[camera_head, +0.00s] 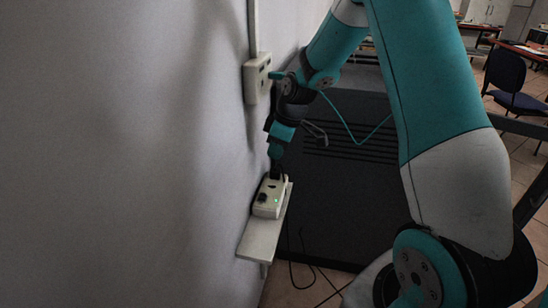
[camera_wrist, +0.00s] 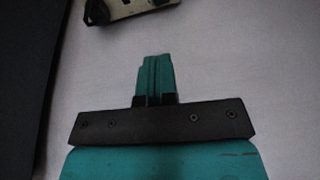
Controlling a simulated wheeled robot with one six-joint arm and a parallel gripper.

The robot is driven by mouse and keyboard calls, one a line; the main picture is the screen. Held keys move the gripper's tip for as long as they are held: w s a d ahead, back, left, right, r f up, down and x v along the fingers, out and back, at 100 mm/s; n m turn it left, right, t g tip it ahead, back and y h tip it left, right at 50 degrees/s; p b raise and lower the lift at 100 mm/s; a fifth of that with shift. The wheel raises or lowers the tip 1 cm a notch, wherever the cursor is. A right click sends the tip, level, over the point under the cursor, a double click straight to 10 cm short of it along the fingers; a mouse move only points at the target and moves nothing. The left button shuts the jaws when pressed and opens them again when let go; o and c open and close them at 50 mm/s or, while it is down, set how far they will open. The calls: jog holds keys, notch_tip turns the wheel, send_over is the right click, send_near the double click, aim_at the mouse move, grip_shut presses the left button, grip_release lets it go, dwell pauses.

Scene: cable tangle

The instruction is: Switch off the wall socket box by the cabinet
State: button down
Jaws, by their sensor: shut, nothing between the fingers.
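A cream socket box (camera_head: 257,80) is fixed on the grey wall at the end of a vertical conduit, left of the dark cabinet (camera_head: 345,185). A second pale box (camera_head: 269,198) with a small green light and black parts rests on a narrow shelf below it. My gripper (camera_head: 276,155) points down just above this lower box; contact cannot be told. In the wrist view my gripper's teal fingers (camera_wrist: 153,72) are together and empty. Part of a pale box with a black piece (camera_wrist: 128,10) shows beyond the fingertips, cut off by the top edge.
The narrow shelf (camera_head: 262,232) sticks out from the wall. A dark cable (camera_head: 300,260) hangs below it toward the tiled floor. A teal cable (camera_head: 350,130) loops in front of the cabinet. A blue chair (camera_head: 507,75) and tables stand far right.

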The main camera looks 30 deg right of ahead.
aim_at(262, 195)
jog(key=shift+s+a+r+t+h+b, duration=0.15)
jog(key=shift+s+a+t+h+b, duration=0.35)
jog(key=shift+s+a+b, duration=0.3)
jog(key=shift+w+a, duration=0.1)
jog(key=x, duration=0.8)
jog(key=b+x, duration=0.1)
jog(key=x, duration=0.3)
jog(key=shift+d+f, duration=0.35)
jog(key=shift+f, duration=0.7)
